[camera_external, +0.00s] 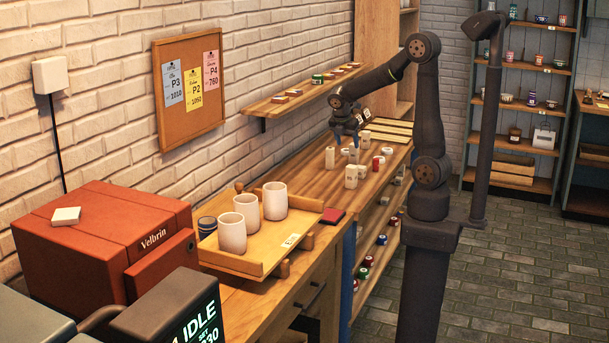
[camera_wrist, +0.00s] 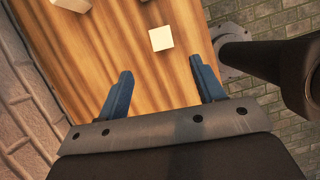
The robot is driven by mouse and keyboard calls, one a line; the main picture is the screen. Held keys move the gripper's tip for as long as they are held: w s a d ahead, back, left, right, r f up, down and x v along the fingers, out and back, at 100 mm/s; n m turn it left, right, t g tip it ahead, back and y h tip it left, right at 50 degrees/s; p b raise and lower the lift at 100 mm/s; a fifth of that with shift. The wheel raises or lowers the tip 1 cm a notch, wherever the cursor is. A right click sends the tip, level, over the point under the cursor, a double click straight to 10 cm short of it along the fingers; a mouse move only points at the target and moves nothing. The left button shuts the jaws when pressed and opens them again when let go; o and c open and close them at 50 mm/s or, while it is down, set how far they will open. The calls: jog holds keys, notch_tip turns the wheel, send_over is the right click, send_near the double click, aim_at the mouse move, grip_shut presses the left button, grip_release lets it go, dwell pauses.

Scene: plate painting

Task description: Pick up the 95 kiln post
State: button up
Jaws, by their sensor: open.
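Several pale kiln posts (camera_external: 351,177) stand on the wooden bench below my arm in the external view. Their number markings are too small to read, so I cannot tell which is the 95 post. My gripper (camera_external: 347,141) is above the bench among these posts. In the wrist view its two blue fingers (camera_wrist: 164,88) are wide apart with nothing between them. A pale square-topped block (camera_wrist: 161,39) lies beyond the fingertips. Another pale block (camera_wrist: 74,4) is cut off at the top edge.
A small red-sided pot (camera_external: 376,164) stands near the posts. A wall shelf (camera_external: 300,97) runs behind the bench. The red Velbrin box (camera_external: 90,240) is at the left.

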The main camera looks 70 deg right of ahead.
aim_at(351, 166)
jog(key=x, duration=1.1)
jog(key=shift+f, duration=0.1)
jog(key=shift+a+x, duration=0.2)
jog(key=shift+x, duration=1.1)
jog(key=shift+a+x, duration=0.15)
jog(key=shift+x, duration=1.15)
jog(key=shift+f, duration=0.15)
jog(key=c, duration=1.2)
jog(key=shift+c, duration=0.2)
